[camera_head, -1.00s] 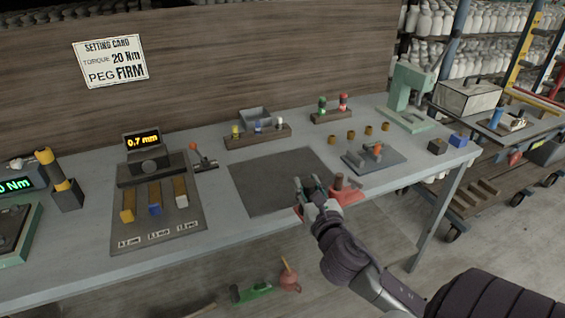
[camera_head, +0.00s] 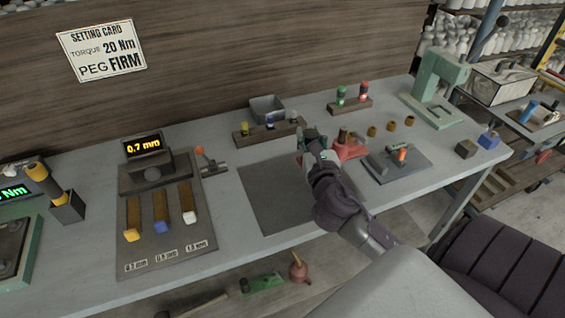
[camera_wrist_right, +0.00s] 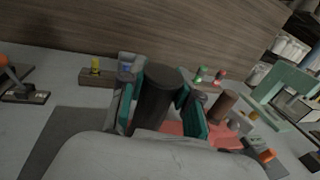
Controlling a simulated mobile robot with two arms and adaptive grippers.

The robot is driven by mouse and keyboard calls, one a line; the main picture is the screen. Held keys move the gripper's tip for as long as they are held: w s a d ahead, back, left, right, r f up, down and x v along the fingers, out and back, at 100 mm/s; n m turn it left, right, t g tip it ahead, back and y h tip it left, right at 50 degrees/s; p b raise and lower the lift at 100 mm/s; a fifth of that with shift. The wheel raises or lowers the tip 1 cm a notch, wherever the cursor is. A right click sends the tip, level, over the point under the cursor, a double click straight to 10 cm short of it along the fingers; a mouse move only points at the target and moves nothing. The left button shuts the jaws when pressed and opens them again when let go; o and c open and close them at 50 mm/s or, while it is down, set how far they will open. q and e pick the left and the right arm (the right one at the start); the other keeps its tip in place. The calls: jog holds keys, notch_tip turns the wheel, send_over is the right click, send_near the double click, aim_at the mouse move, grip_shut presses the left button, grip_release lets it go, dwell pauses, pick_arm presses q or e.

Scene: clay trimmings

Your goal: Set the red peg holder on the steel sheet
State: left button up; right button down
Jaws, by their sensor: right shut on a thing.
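The red peg holder (camera_head: 351,151) has a red base and a brown peg. In the head view it is at the sheet's back right, partly hidden by my right gripper (camera_head: 313,142). In the right wrist view the gripper's green-lined fingers (camera_wrist_right: 160,92) are shut around a dark upright post, with the holder's red base (camera_wrist_right: 222,134) beyond. Whether the base touches the table is unclear. The steel sheet (camera_head: 262,199) lies flat and dark grey at the table's middle, partly covered by my right arm. My left gripper is out of view.
A peg rack (camera_head: 271,132) and a grey bin (camera_head: 267,106) stand behind the sheet. A grey block with an orange-topped part (camera_head: 397,166) and several brown rings are on the right. The gauge board (camera_head: 172,243) is on the left.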

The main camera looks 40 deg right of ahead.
jog(key=shift+w+a+f+b, duration=0.25)
jog(key=shift+w+a+f, duration=0.45)
jog(key=shift+a+f, duration=0.65)
jog(key=shift+w+a+f+b, duration=0.3)
jog(key=shift+w+a+f, duration=0.55)
jog(key=shift+f, duration=0.75)
jog(key=shift+w+a+f+b, duration=0.25)
jog(key=shift+w+a+f, duration=0.25)
jog(key=shift+a+f, duration=0.9)
jog(key=shift+f, duration=0.1)
jog(key=c, duration=0.8)
grip_release()
jog(key=shift+s+f, duration=0.1)
jog(key=b+v, duration=0.2)
jog(key=v, duration=0.8)
jog(key=shift+s+a, duration=0.2)
jog(key=shift+s, duration=0.15)
jog(key=shift+s+a, duration=0.25)
jog(key=shift+s, duration=0.3)
